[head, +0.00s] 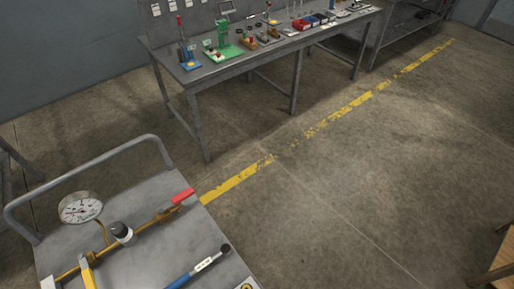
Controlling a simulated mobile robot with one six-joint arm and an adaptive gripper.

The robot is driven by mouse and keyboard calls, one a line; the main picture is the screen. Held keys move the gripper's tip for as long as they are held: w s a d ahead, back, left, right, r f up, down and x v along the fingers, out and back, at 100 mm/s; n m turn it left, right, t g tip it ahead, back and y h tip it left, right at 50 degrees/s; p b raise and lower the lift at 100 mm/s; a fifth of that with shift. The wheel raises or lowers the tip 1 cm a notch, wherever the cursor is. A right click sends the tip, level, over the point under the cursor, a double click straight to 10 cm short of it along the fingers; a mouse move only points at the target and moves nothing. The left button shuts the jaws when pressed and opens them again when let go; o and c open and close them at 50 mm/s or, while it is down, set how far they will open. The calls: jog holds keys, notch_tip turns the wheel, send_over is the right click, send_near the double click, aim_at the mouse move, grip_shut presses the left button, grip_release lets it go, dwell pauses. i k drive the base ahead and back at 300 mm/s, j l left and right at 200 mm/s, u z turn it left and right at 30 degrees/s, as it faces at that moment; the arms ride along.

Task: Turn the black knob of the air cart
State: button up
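The air cart (185,225) stands at the lower left, a grey metal top with a tube handle along its far side. A brass pipe runs across it. A knob (122,232) with a black body and a pale top sits on the pipe near its middle. A round pressure gauge (81,208) with a white face stands to the left of the knob. A red-handled lever (183,197) is at the pipe's right end. A yellow part (89,272) is at the lower left. My gripper is not in view.
A blue-handled tool (190,273) with a black end lies on the cart's front part. A grey workbench (215,72) with several small items stands behind. Open concrete floor with a worn yellow line (235,180) lies to the right. A wooden edge (497,262) shows at lower right.

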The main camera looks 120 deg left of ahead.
aim_at(119, 230)
jog(key=u, duration=5.3)
